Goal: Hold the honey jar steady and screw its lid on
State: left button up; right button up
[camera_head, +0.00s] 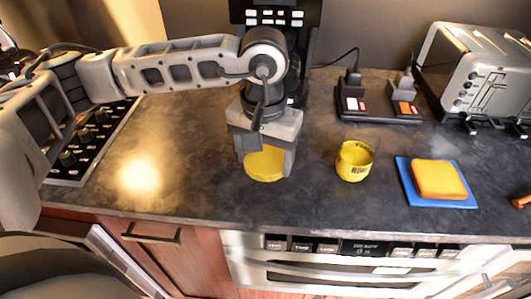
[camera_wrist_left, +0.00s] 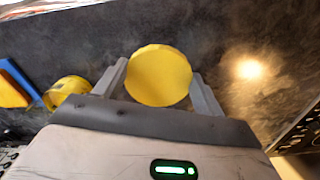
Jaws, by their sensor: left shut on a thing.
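The yellow round lid (camera_head: 265,165) is between the two fingers of my left gripper (camera_head: 266,155), which is shut on its edges. In the left wrist view the lid (camera_wrist_left: 160,75) shows as a flat yellow disc between the fingers. I cannot tell whether it touches the counter. The honey jar (camera_head: 354,161) is a small glass jar with yellow contents and a dark-lettered label. It stands upright on the counter to the right of the left gripper, apart from it, with no lid on top. The jar (camera_wrist_left: 68,92) also shows at the left of the left wrist view. My right gripper is not in view.
A slice of bread (camera_head: 438,179) lies on a blue board (camera_head: 415,195) right of the jar. A power strip (camera_head: 376,108) and a toaster (camera_head: 485,75) stand behind. A cooktop (camera_head: 85,150) is at left. The counter (camera_head: 190,150) between cooktop and gripper is clear.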

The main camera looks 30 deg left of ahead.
pick_arm(q)
jog(key=shift+a+f+m, duration=0.1)
jog(key=shift+a+m, duration=0.05)
jog(key=shift+m, duration=0.25)
jog(key=shift+w, duration=0.25)
jog(key=w+d+r+n, duration=0.1)
jog(key=w+d+r, duration=1)
jog(key=d, duration=0.4)
jog(key=shift+w+n, duration=0.15)
jog(key=shift+n, duration=0.15)
jog(key=shift+f, duration=2.1)
